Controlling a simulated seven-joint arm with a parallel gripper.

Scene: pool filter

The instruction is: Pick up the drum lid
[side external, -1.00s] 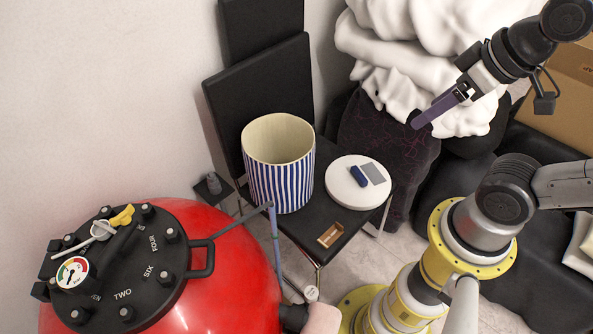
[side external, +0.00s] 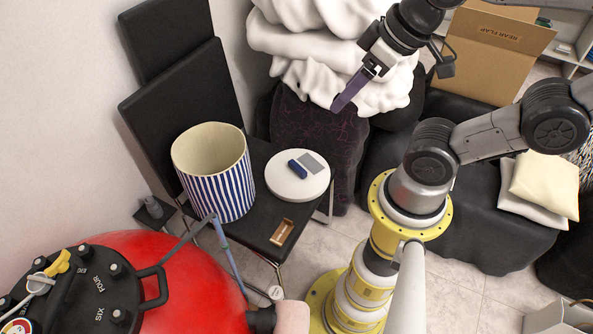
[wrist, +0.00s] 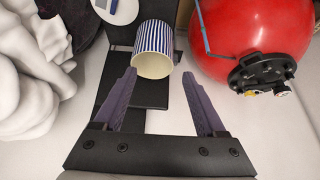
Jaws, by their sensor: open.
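A round white disc (side external: 285,187), which looks like the drum lid, lies flat on the black chair seat. A blue block (side external: 297,169) and a grey card (side external: 312,162) rest on it. Beside it, to the left, stands a blue-and-white striped drum (side external: 217,187), open at the top. The disc shows only in part at the top edge of the wrist view (wrist: 122,10), with the drum (wrist: 155,42) to its right. My gripper (side external: 337,105) is open and empty, its purple fingers well above the seat. It also shows in the wrist view (wrist: 145,74).
A small wooden box (side external: 283,232) lies on the seat's front edge. The red tank (side external: 195,275) with its bolted black top (side external: 95,285) stands at lower left. The chair's black backrest (side external: 180,110) rises behind the drum. White bunched cloth (side external: 300,40) is behind the disc.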

